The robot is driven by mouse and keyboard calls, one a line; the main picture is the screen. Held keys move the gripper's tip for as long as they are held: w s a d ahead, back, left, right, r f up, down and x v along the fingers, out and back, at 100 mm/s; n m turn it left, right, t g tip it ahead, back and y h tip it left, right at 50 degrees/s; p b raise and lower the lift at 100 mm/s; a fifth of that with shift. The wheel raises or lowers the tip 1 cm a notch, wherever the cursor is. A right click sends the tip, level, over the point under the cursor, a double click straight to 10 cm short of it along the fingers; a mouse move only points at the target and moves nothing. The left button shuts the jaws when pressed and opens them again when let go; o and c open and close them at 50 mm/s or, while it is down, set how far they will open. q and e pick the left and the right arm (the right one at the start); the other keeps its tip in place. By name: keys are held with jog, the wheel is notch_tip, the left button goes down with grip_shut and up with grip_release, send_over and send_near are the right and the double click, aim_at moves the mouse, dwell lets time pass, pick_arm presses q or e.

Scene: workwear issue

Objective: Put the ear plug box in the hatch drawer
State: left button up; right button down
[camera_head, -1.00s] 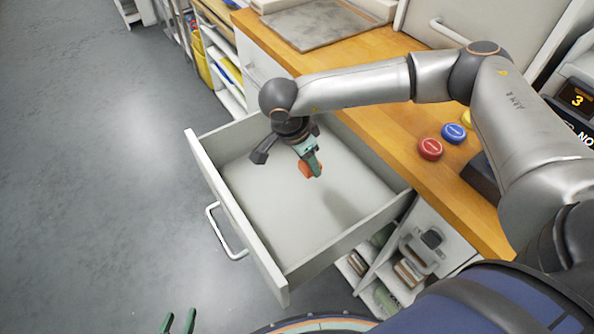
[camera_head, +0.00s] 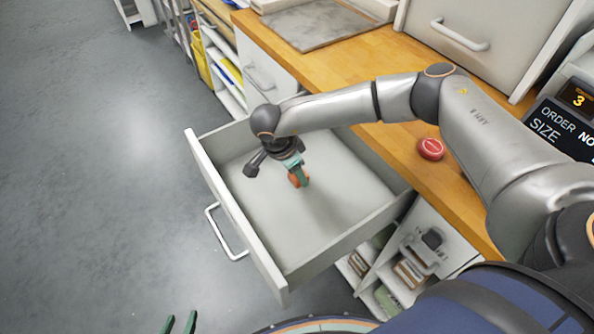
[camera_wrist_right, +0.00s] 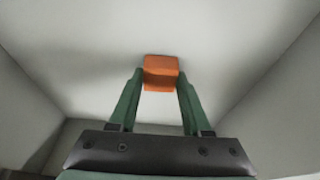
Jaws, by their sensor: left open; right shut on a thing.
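The ear plug box is a small orange block (camera_head: 295,181), which also shows in the right wrist view (camera_wrist_right: 161,73). My right gripper (camera_head: 301,177) is shut on it, with a green finger on each side in the right wrist view (camera_wrist_right: 160,88). It holds the box inside the open, empty hatch drawer (camera_head: 330,235), over the pale drawer floor. I cannot tell whether the box touches the floor. My left gripper (camera_head: 179,324) shows only its green fingertips at the bottom edge of the head view, apart and empty, outside the drawer.
The wooden counter (camera_head: 350,62) runs beside the drawer. A red button (camera_head: 431,149) and an order display (camera_head: 565,128) are at its right. The drawer front has a white handle (camera_head: 226,232). Shelves with goods (camera_head: 410,270) stand below right. Grey floor is clear at left.

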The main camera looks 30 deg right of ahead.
jog(key=shift+f, duration=0.25)
jog(key=shift+c, duration=1.8)
grip_release()
jog(key=shift+r, duration=0.1)
jog(key=v, duration=1.2)
jog(key=shift+r, duration=0.2)
